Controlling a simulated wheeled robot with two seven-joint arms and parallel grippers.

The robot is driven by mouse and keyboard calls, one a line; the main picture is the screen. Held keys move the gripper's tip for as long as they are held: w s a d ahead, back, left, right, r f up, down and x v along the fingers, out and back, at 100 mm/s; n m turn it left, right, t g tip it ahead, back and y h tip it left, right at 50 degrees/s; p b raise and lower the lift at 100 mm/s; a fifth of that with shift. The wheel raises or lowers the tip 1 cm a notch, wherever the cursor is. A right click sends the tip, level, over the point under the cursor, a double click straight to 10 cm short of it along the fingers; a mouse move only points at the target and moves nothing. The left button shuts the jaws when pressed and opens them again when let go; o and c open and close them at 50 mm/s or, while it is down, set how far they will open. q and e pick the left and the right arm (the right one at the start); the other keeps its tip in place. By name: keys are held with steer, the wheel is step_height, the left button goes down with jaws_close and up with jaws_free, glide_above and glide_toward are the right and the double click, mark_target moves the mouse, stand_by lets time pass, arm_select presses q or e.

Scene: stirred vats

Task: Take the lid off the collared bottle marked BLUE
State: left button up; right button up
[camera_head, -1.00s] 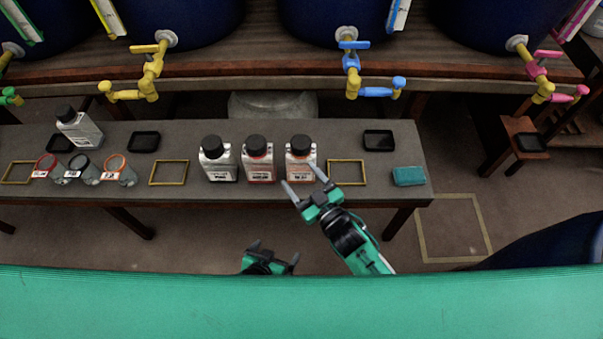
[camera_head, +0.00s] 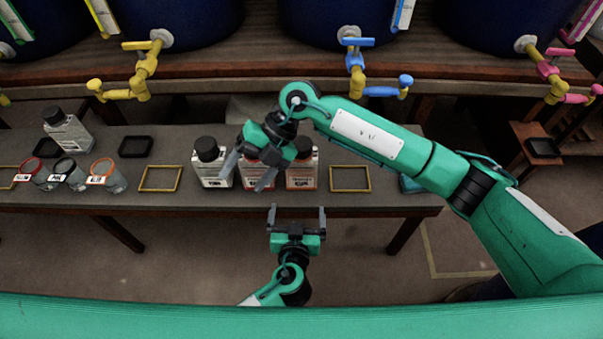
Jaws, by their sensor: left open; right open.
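Three white-labelled bottles with black lids stand in a row on the grey bench: a left bottle (camera_head: 211,170), a middle bottle (camera_head: 247,181) and a right bottle (camera_head: 302,176). Another black-lidded bottle (camera_head: 68,131) stands at the back left. The label lettering is too small to read, so I cannot tell which is marked BLUE. My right gripper (camera_head: 248,172) is open and empty, with its fingers pointing down in front of the middle bottle, hiding its lid and much of its body. My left gripper (camera_head: 297,213) is open and empty, low in front of the bench edge.
Cups with red, black and orange rims (camera_head: 107,176) stand at the bench's left. Empty yellow frames (camera_head: 349,179) flank the bottle row. A black tray (camera_head: 135,147) lies behind. Yellow and blue taps (camera_head: 357,72) overhang the back.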

mark_target(302, 157)
steer(key=w+d+r+t+h, duration=0.1)
steer(key=w+d+h, duration=0.1)
steer(key=w+d, duration=0.1)
steer(key=w+d+r+m+t+h, duration=0.1)
steer(key=w+d+t+h, duration=0.1)
steer(key=w+d+h, duration=0.1)
steer(key=w+d+r+m+t+h, duration=0.1)
steer(key=w+d+t+h, duration=0.1)
steer(key=w+d, duration=0.3)
steer(key=shift+w+d+h, duration=0.15)
steer(key=shift+w+h, duration=0.15)
steer(key=shift+w, duration=0.6)
arm_select(q)
steer(key=w+r+t, duration=0.1)
steer(key=w, duration=0.4)
steer(key=w+r+t, duration=0.1)
steer(key=w, duration=0.4)
steer(key=w+d+r+n, duration=0.1)
steer(key=w, duration=0.4)
steer(key=shift+w+r+t+y, duration=0.2)
steer(key=shift+w+t+y, duration=0.15)
steer(key=shift+t+y, duration=0.05)
